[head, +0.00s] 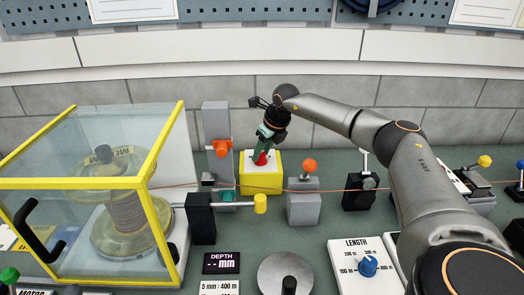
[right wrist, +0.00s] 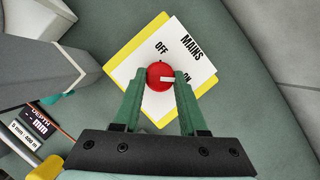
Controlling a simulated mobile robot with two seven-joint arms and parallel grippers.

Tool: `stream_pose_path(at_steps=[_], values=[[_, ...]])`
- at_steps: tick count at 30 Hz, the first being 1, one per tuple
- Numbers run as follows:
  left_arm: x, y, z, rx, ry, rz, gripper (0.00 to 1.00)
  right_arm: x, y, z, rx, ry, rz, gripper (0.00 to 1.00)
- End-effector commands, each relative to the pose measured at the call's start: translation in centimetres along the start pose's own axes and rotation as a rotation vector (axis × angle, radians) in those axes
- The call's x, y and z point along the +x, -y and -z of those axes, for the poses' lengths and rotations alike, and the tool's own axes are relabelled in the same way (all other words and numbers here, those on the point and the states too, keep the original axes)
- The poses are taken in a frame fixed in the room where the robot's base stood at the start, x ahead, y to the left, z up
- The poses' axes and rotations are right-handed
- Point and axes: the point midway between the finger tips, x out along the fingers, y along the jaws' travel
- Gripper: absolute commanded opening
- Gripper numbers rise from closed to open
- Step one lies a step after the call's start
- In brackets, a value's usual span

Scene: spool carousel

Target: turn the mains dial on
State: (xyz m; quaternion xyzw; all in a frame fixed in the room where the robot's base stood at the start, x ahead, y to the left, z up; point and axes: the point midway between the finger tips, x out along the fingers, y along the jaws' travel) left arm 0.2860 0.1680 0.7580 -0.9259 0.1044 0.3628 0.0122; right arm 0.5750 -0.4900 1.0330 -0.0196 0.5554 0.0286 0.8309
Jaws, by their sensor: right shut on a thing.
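The mains dial is a red round knob (head: 261,158) on a yellow box with a white top plate (head: 262,179). In the right wrist view the red knob (right wrist: 155,71) sits on the white plate lettered MAINS, OFF and ON. My right gripper (head: 264,150) reaches down from above, and its green fingers (right wrist: 160,80) are shut on the knob from both sides. The knob's white pointer line points right, toward the ON lettering and away from OFF. The right finger partly covers the ON side. My left gripper is not in view.
A grey post with an orange knob (head: 221,147) stands left of the yellow box. A grey block with an orange ball (head: 310,166) stands right. A thin orange wire runs across in front. A yellow-framed clear enclosure (head: 181,130) fills the left.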

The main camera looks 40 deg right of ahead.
Motion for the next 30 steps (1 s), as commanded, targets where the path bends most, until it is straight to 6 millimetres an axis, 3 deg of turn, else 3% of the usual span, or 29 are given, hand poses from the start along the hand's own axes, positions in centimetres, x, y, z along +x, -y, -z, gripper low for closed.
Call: stream_pose_path(at_steps=[1, 2, 9, 20, 30], values=[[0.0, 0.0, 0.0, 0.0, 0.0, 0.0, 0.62, 0.0, 0.0, 0.0, 0.003, 0.001, 0.0, 0.0], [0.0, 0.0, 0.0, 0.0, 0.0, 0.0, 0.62, 0.0, 0.0, 0.0, 0.003, 0.001, 0.0, 0.45], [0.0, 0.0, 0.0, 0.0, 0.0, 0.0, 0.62, 0.0, 0.0, 0.0, 0.001, 0.001, -0.001, 0.72], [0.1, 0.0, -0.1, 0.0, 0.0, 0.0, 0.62, -0.8, 0.0, -0.1, 0.0, 0.004, -0.001, 0.72], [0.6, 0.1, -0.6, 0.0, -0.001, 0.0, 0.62, -7.6, 0.1, 0.0, 0.0, 0.005, 0.0, 0.72]])
